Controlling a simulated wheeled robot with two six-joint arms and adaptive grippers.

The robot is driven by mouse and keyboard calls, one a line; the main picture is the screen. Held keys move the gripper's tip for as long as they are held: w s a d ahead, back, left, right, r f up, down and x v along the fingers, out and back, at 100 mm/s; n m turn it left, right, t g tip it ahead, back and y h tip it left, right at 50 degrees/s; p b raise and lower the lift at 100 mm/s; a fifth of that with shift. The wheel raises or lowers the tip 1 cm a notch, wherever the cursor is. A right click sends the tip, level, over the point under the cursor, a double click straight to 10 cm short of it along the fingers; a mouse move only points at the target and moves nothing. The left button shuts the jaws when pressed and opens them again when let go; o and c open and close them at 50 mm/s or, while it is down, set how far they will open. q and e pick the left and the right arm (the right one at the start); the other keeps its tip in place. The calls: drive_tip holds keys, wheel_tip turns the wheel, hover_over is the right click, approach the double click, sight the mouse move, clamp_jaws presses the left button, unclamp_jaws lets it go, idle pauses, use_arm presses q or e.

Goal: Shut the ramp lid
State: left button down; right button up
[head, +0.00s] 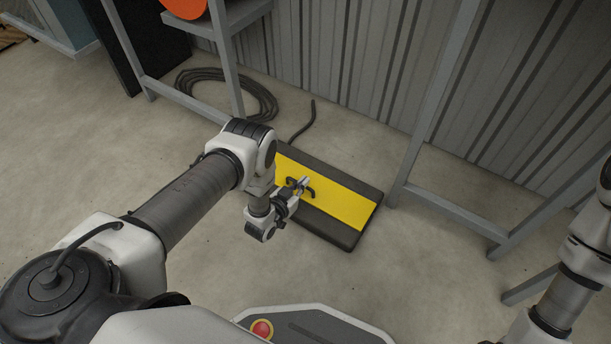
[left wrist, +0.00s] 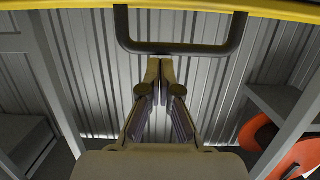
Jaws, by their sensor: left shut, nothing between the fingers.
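The ramp (head: 327,229) is a low dark slab on the floor with a broad yellow lid (head: 345,208) across it. I cannot tell from above how far the lid is raised. A dark handle (head: 313,192) stands on the yellow face. In the left wrist view the handle (left wrist: 236,35) is a dark U-shaped bar joined to a yellow edge at the top. My left gripper (head: 304,183) is at the handle, and its fingertips (left wrist: 160,62) are together just beside the bar, holding nothing. Contact is unclear. My right arm shows at the right edge; its gripper is out of view.
A coiled dark hose (head: 233,92) lies behind the ramp, and a short dark cable (head: 305,120) runs to its back edge. Grey metal frames (head: 447,207) stand at the right and back left. A corrugated wall (head: 350,60) closes the back. The floor left of the ramp is clear.

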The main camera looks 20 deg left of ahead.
use_arm(q)
drive_tip(key=shift+s+f, duration=0.45)
drive_tip(key=shift+f, duration=0.2)
use_arm(e)
drive_tip(key=shift+f, duration=0.15)
